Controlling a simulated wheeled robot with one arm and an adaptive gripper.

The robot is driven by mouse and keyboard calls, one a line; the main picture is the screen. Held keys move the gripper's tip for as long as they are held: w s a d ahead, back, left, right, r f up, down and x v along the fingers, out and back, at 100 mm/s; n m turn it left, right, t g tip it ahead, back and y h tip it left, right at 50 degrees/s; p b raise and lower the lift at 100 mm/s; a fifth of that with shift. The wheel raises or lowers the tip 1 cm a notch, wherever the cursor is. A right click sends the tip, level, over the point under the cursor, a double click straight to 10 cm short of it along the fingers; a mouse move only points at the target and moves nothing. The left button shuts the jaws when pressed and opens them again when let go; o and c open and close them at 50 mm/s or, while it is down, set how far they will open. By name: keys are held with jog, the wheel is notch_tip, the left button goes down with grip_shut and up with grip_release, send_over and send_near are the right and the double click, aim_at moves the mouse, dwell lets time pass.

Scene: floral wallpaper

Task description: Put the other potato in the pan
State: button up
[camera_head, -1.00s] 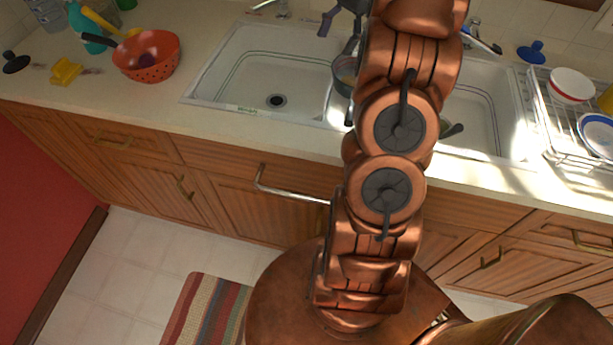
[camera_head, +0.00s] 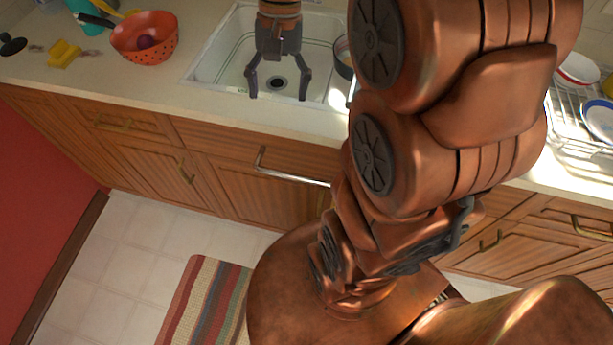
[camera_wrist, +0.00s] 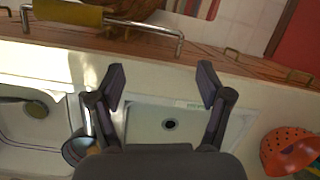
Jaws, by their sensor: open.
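My gripper (camera_head: 278,97) is open and empty, pointing down over the left sink basin in the head view. In the wrist view its two fingers (camera_wrist: 162,80) are spread wide above that basin. A round metal pan (camera_wrist: 75,150) is beside the left finger, partly hidden by it, with something yellow-orange inside that I cannot identify surely. In the head view only part of the pan (camera_head: 342,68) shows at the sink divider, behind my arm. A small greenish-brown thing (camera_wrist: 37,108) lies in the other basin; I cannot tell if it is a potato.
An orange colander (camera_head: 145,45) with a purple round thing inside stands on the left counter. A yellow object (camera_head: 63,53) lies beside it. A dish rack (camera_head: 578,125) with dishes is at the right. The metal bar (camera_head: 290,175) projects from the cabinet front.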

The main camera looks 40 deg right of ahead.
jog(key=s+a+f+n+h, duration=0.1)
jog(key=s+a+f+n, duration=0.1)
jog(key=s, duration=0.6)
jog(key=s+a+f+n+h, duration=0.1)
jog(key=s+a+f+n, duration=0.2)
jog(key=s+n, duration=0.2)
jog(key=s, duration=0.2)
jog(key=shift+s+a+f, duration=0.2)
jog(key=shift+s+a, duration=0.1)
jog(key=shift+s, duration=0.1)
jog(key=shift+c, duration=0.2)
dwell(0.3)
